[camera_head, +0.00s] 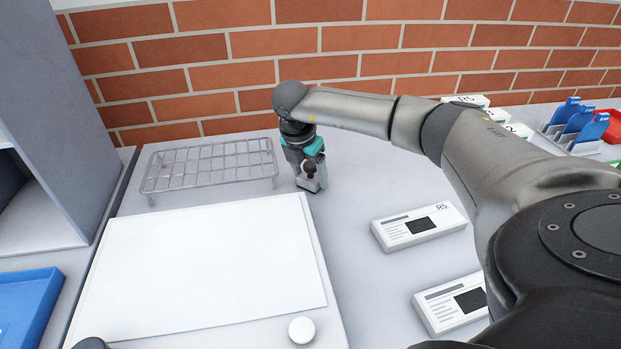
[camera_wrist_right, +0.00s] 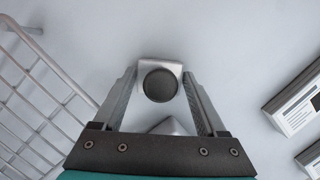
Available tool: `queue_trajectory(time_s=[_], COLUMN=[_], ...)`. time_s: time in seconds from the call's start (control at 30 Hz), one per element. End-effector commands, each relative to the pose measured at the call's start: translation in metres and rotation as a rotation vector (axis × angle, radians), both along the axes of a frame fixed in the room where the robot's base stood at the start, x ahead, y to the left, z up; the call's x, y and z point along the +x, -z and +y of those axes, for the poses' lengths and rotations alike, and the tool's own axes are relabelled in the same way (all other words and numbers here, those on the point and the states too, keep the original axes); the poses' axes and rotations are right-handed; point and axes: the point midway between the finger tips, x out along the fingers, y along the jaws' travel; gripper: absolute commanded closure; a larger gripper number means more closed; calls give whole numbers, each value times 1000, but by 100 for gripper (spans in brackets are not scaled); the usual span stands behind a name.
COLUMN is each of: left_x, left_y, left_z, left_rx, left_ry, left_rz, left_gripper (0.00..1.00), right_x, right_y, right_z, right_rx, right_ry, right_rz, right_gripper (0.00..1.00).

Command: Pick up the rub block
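The rub block, a silver-grey piece with a round dark knob (camera_wrist_right: 160,85), shows between the fingers of my right gripper (camera_wrist_right: 159,78) in the right wrist view. The fingers are apart, one on each side of the knob, with a gap visible on both sides. In the head view my right gripper (camera_head: 312,183) points down at the table behind the white board, and the dark knob (camera_head: 310,170) shows there. The gripper hides part of the block. My left gripper is not in view.
A wire rack (camera_head: 210,168) stands just left of my right gripper. A white board (camera_head: 205,262) with a round white knob (camera_head: 301,330) lies in front. Labelled white boxes (camera_head: 418,227) lie right. A brick wall (camera_head: 240,75) closes the back. A blue tray (camera_head: 28,308) is at left.

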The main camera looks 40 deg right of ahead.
Motion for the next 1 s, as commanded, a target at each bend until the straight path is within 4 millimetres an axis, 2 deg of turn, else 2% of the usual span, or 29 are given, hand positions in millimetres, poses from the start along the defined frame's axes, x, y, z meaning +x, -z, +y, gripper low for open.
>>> queue_trajectory(time_s=[0.07, 0.63, 1.0], left_x=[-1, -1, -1], left_y=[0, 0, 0], left_z=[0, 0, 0], left_rx=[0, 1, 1], left_ry=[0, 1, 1], left_rz=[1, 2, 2], left_gripper=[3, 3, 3], right_x=[0, 0, 1], right_y=[0, -1, -2], right_z=[0, 0, -1], right_rx=[0, -1, -1], right_ry=[0, 1, 1], right_rz=[0, -1, -4], right_gripper=[36, 100, 100])
